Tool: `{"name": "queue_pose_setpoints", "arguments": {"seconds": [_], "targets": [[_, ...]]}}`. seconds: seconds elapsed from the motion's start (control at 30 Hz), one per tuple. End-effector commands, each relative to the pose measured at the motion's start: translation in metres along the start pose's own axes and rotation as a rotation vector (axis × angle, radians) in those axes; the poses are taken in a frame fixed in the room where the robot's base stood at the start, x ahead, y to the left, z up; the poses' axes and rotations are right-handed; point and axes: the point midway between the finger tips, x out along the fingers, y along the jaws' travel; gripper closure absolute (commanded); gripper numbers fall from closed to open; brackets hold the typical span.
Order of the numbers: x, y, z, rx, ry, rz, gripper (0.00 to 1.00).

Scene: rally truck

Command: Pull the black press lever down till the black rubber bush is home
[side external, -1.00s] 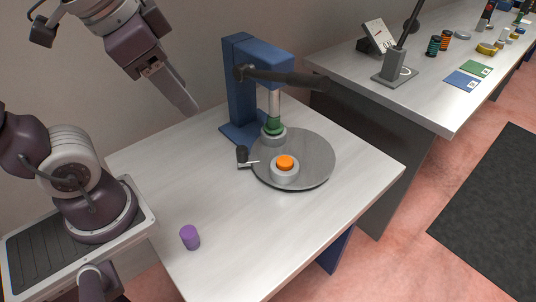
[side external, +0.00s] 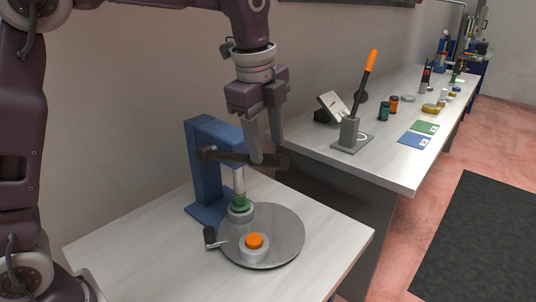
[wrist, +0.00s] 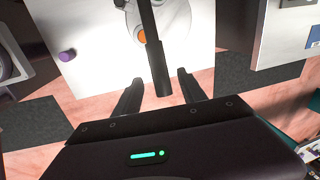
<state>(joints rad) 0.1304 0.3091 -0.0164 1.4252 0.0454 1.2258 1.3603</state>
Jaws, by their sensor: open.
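The blue press (side external: 200,165) stands on the white table. Its black lever (side external: 225,156) reaches out to the right, nearly level, and also shows in the wrist view (wrist: 152,45). My gripper (side external: 267,152) is open and points down at the lever's thick outer end. In the wrist view its fingers (wrist: 160,92) are spread, with the lever end between them and space on both sides. Under the ram, a green piece (side external: 240,201) sits on a pale ring. I see no bush that is clearly black.
A grey round plate (side external: 285,235) carries an orange-topped pale ring (side external: 254,241); a small black-knobbed crank (side external: 210,237) is at its left edge. A purple cylinder (wrist: 67,55) stands on the table. An orange-handled lever stand (side external: 349,133) is on the back bench.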

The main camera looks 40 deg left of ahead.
Motion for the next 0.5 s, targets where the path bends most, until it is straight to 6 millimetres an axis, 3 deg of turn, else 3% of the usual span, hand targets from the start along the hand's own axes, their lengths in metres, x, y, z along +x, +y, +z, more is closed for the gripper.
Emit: {"name": "queue_pose_setpoints", "arguments": {"seconds": [0.2,0.47,0.5], "targets": [[0.032,0.0,0.0,-0.003,0.0,0.0,0.51],[0.035,0.0,0.0,-0.004,0.0,-0.002,0.51],[0.035,0.0,0.0,-0.004,0.0,-0.002,0.55]]}}
